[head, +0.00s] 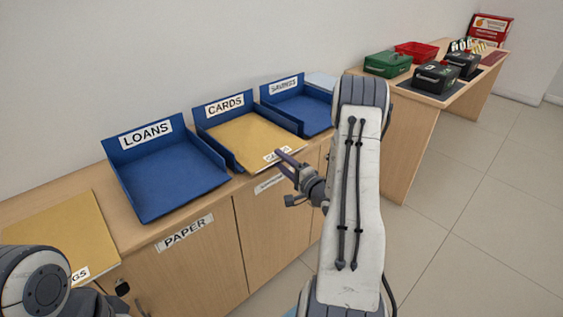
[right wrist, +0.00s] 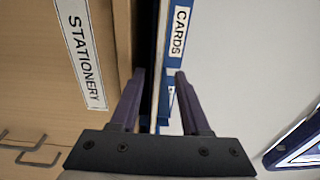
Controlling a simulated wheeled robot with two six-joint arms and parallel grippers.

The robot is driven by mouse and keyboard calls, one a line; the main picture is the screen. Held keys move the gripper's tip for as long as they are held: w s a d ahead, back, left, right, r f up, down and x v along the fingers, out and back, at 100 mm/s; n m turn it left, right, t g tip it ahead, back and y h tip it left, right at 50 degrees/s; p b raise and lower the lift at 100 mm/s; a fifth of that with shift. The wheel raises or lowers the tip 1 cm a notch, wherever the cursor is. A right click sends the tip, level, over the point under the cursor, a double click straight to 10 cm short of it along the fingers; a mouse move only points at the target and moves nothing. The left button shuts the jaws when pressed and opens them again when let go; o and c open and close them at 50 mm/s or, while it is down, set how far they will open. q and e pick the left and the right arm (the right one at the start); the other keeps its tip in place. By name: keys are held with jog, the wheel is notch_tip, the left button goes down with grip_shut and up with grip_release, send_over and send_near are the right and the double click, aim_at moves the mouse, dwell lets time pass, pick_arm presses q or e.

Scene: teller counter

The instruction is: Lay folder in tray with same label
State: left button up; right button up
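A tan folder (head: 250,138) with a partly hidden label, seemingly CARDS, lies in the blue CARDS tray (head: 202,117). Its front part reaches the tray's open front. My right gripper (head: 282,158) is at the folder's front edge, beside its label. In the right wrist view its two fingers (right wrist: 158,88) stand apart, with the blue CARDS tray (right wrist: 174,62) beyond them. I cannot tell whether they touch the folder. Another tan folder (head: 62,240), its label ending in GS, lies on the counter at the left. My left arm shows at bottom left; its fingertips are out of view.
The blue LOANS tray (head: 168,185) and the blue SAVINGS tray (head: 308,115) look empty. The counter (head: 95,184) has cabinets below with PAPER and STATIONERY labels. A side table (head: 408,105) at the right holds cash boxes and a red bin.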

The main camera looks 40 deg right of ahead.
jog(key=s, duration=1)
jog(key=shift+s, duration=0.25)
jog(key=shift+w+f, duration=0.1)
